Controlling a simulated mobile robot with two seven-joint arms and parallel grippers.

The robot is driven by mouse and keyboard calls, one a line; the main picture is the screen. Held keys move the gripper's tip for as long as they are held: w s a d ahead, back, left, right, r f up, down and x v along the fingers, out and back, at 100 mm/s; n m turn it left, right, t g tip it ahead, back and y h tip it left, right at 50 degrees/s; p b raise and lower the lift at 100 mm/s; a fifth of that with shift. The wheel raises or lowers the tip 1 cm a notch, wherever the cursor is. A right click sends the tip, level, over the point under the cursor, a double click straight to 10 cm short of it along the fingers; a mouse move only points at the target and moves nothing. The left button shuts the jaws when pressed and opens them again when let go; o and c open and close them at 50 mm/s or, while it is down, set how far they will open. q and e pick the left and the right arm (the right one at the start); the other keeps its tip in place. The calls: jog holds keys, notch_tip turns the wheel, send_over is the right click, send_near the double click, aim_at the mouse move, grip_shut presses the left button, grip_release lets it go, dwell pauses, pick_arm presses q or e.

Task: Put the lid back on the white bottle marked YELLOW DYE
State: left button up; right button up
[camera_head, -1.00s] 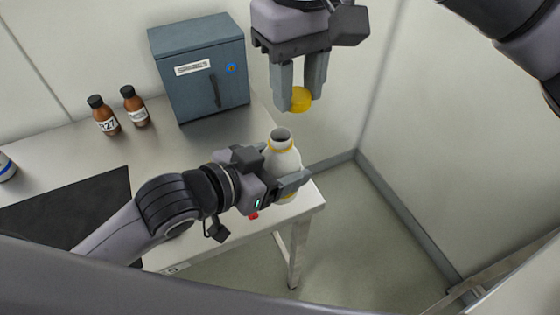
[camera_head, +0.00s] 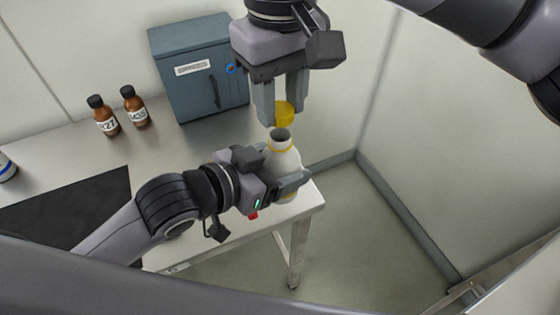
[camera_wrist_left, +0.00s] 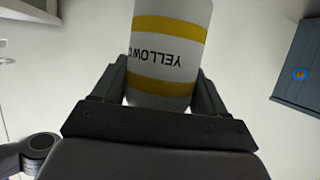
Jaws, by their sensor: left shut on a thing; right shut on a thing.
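The white bottle (camera_head: 284,162) has yellow bands and an open dark mouth, and stands upright near the table's right end. Its label, partly reading YELLOW, shows upside down in the left wrist view (camera_wrist_left: 170,55). My left gripper (camera_head: 285,184) is shut around the bottle's body from the left. My right gripper (camera_head: 284,112) points down from above, shut on the yellow lid (camera_head: 285,112). The lid is just above the bottle's mouth, with a small gap seeming to show between them. Whether the bottle's base touches the table is hidden.
The steel table (camera_head: 190,140) carries a blue-grey cabinet (camera_head: 203,75) behind the bottle. Two brown bottles, one (camera_head: 103,116) and another (camera_head: 134,106), stand left of it. A dark mat (camera_head: 80,213) lies front left. Open floor lies right of the table, before the wall.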

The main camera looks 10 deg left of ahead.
jog(key=shift+f, duration=0.55)
dwell(0.4)
jog(key=shift+f, duration=0.9)
jog(key=shift+f, duration=0.5)
